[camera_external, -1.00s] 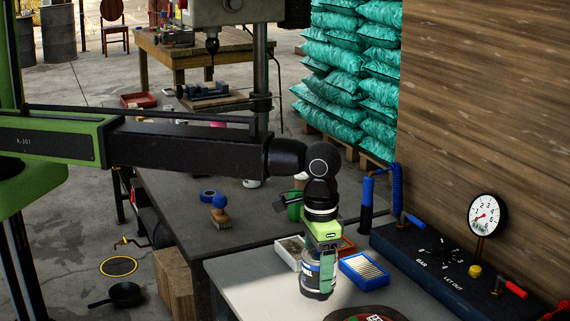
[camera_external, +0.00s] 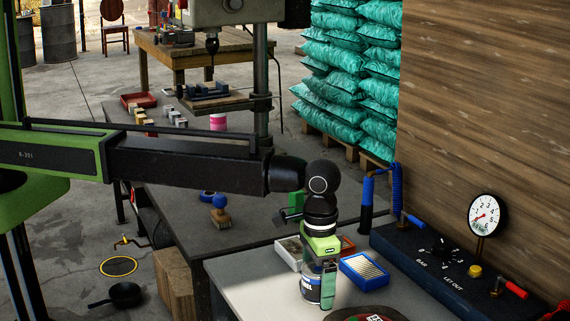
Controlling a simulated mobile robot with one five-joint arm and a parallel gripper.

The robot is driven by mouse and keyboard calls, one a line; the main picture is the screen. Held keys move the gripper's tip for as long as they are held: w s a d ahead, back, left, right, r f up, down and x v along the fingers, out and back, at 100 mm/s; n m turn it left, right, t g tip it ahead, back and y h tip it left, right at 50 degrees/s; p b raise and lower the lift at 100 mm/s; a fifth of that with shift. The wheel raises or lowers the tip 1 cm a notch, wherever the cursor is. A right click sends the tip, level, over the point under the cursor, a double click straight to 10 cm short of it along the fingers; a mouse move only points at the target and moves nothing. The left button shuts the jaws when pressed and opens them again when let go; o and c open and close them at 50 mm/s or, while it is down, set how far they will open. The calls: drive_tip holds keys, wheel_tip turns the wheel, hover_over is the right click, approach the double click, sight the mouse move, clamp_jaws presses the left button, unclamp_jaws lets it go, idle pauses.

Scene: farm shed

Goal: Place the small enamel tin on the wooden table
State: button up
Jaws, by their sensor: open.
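The small enamel tin (camera_external: 308,290) is a short cylinder with a white and blue label, upright at the front of the light grey bench. My gripper (camera_external: 318,288) points down over it with green fingers. One finger covers the tin's right side; the other is mostly hidden. The jaws are open around the tin, and I cannot tell whether they touch it. The tin's base appears at the bench surface. The wooden table (camera_external: 178,58) stands far back, at upper left, behind the drill press.
The light grey bench (camera_external: 240,285) also holds a blue tray (camera_external: 363,270), a dark round disc (camera_external: 362,314) and a dark control box with a gauge (camera_external: 484,214). The drill press (camera_external: 262,75) stands before the wooden table.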

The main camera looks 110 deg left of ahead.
wheel_tip(320, 180, up, 12)
drive_tip(key=p, duration=1.2)
drive_tip(key=shift+r, duration=0.25)
drive_tip(key=shift+s+f, duration=0.1)
drive_tip(key=shift+s, duration=0.05)
drive_tip(key=s+d+m, duration=0.3)
drive_tip(key=s, duration=1.2)
drive_tip(key=s+d+m, duration=0.3)
drive_tip(key=s+m, duration=0.1)
drive_tip(key=s, duration=1.2)
drive_tip(key=shift+d, duration=0.25)
